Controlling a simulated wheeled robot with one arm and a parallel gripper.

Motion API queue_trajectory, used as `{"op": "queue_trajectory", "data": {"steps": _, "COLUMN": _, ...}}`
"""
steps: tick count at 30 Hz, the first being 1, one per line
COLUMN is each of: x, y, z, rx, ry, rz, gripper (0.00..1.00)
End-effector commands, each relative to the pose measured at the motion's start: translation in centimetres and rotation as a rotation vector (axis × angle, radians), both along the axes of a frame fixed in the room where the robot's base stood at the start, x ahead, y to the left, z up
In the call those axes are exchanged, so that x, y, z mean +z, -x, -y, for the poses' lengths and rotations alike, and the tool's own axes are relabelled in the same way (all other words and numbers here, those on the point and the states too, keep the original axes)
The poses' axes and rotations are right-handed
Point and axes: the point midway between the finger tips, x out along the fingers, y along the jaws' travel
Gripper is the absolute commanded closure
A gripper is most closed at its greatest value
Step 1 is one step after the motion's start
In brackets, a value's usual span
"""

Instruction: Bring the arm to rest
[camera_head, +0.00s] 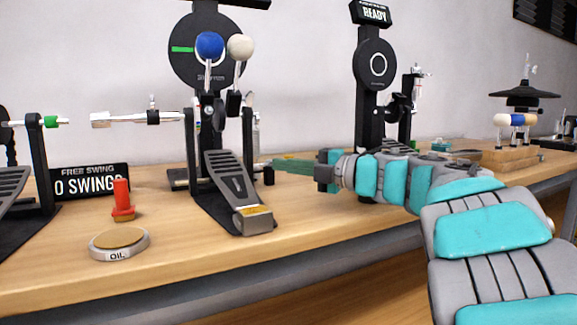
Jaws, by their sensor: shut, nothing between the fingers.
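My arm, grey with teal pads, comes in from the lower right of the head view and reaches left over the wooden bench (310,235). My gripper (278,166) is at its end, pointing left, shut and empty. Its green fingers are just right of the black upright of the middle pedal stand, and I cannot tell whether they touch it. The middle drum pedal (232,185) stands on the bench, left of and below the gripper. My forearm hides part of the bench and the foot of the stand behind it.
A round black pad with blue and white beaters (209,45) stands above the pedal. A READY stand (375,70) rises behind my arm. The bench's front middle is clear.

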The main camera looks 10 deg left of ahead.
Motion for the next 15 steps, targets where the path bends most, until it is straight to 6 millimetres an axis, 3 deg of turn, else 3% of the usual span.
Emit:
{"op": "queue_trajectory", "data": {"steps": 6, "x": -0.1, "y": 1.2, "z": 4.4, "rx": -0.007, "ry": -0.001, "rz": -0.004, "gripper": 1.0}}
{"op": "queue_trajectory", "data": {"steps": 15, "x": 0.0, "y": 2.4, "z": 7.7, "rx": -0.003, "ry": 0.0, "rz": -0.001, "gripper": 1.0}}
